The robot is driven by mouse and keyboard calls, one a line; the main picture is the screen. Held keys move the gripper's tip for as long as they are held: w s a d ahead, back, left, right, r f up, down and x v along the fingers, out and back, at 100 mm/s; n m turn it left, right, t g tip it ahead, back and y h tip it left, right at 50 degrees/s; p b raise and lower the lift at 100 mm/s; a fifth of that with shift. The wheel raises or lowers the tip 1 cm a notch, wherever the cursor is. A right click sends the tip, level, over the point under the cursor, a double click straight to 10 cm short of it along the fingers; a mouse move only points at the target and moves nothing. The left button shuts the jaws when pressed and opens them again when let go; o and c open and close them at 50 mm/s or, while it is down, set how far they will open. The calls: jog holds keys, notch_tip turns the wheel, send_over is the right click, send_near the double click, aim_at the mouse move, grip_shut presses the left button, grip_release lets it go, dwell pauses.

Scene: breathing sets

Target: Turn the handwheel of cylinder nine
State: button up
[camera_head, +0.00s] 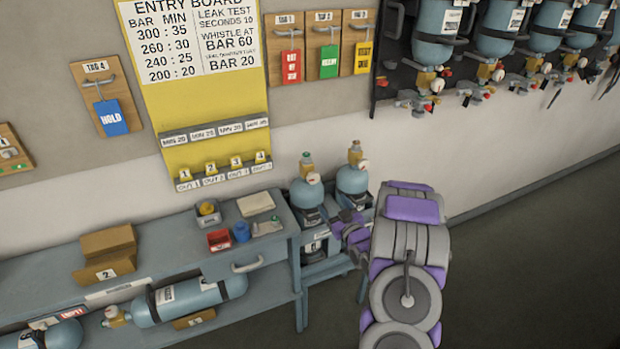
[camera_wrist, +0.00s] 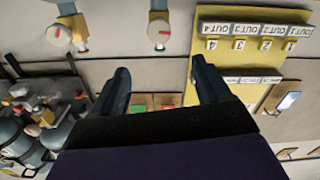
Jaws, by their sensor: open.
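Two blue upright cylinders, a left one (camera_head: 307,192) and a right one (camera_head: 353,179), stand in a rack at the right end of the bench in the head view. Each has a brass valve and a round white gauge on top. I cannot read which is number nine. My gripper (camera_head: 347,228) is low in front of them, partly hidden by my arm. In the upside-down wrist view my gripper (camera_wrist: 161,72) is open and empty. The left cylinder's valve (camera_wrist: 158,30) shows beyond the fingertips, apart from them. The right cylinder's valve (camera_wrist: 73,32) is off to the left.
The bench (camera_head: 185,240) holds a cardboard box (camera_head: 108,254), a red tray (camera_head: 220,240) and a blue cup (camera_head: 241,232). A cylinder (camera_head: 185,300) lies on its lower shelf. Breathing sets (camera_head: 440,35) hang at upper right. The yellow entry board (camera_head: 150,100) is behind. Floor at right is clear.

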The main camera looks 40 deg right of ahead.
aim_at(314, 179)
jog(key=b+x, duration=0.2)
jog(key=x, duration=1.3)
jog(key=shift+w+d+f+b, duration=0.2)
jog(key=shift+w+d+b, duration=0.05)
jog(key=shift+w+b, duration=0.1)
jog(key=shift+w+d+r, duration=0.1)
jog(key=shift+w, duration=0.45)
jog(key=c, duration=1)
jog(key=shift+d+r+m+p, duration=0.1)
jog(key=shift+r+m+p, duration=0.05)
jog(key=shift+m+p, duration=0.6)
